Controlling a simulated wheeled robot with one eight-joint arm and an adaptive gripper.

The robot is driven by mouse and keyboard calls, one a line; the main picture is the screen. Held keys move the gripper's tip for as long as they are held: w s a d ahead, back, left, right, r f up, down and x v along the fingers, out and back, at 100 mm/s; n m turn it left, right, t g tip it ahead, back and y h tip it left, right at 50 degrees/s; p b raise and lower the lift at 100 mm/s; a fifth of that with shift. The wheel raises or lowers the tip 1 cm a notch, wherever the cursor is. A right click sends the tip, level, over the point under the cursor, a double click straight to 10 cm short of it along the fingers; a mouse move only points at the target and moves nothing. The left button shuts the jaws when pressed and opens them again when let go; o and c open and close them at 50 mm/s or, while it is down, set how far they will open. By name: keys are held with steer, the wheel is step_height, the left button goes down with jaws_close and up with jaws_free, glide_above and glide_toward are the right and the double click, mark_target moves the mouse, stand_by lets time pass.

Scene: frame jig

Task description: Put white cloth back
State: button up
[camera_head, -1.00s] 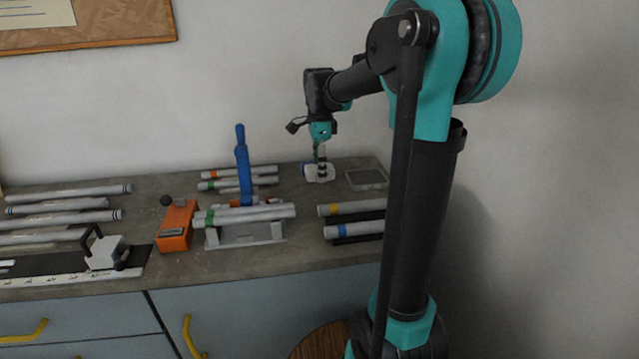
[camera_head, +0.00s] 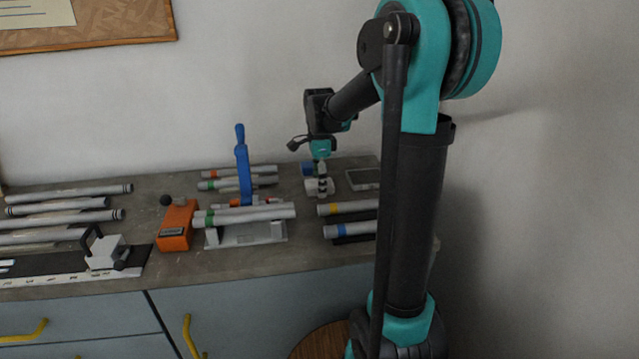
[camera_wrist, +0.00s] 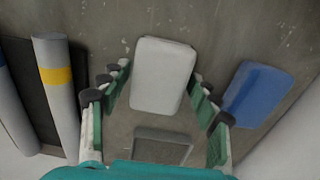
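The white cloth (camera_wrist: 162,75) is a pale rounded block in the wrist view, between and just beyond my fingertips. My gripper (camera_wrist: 161,88) is open, its fingers on either side of the cloth, with a gap showing at the left. The cloth appears to lie on the bench, but its exact height is hard to tell. In the head view the cloth (camera_head: 319,187) shows under my gripper (camera_head: 321,184), partly hidden by the fingers.
A blue cloth (camera_wrist: 257,94) lies right of the white one in the wrist view. A grey framed plate (camera_wrist: 162,146) lies below it. A yellow-banded tube (camera_wrist: 57,85) lies to the left. In the head view, a blue upright handle (camera_head: 243,165) stands left of my gripper.

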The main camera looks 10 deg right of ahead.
steer(key=shift+o, duration=0.3)
step_height(320, 180, up, 12)
steer(key=shift+r, duration=0.15)
stand_by(0.4)
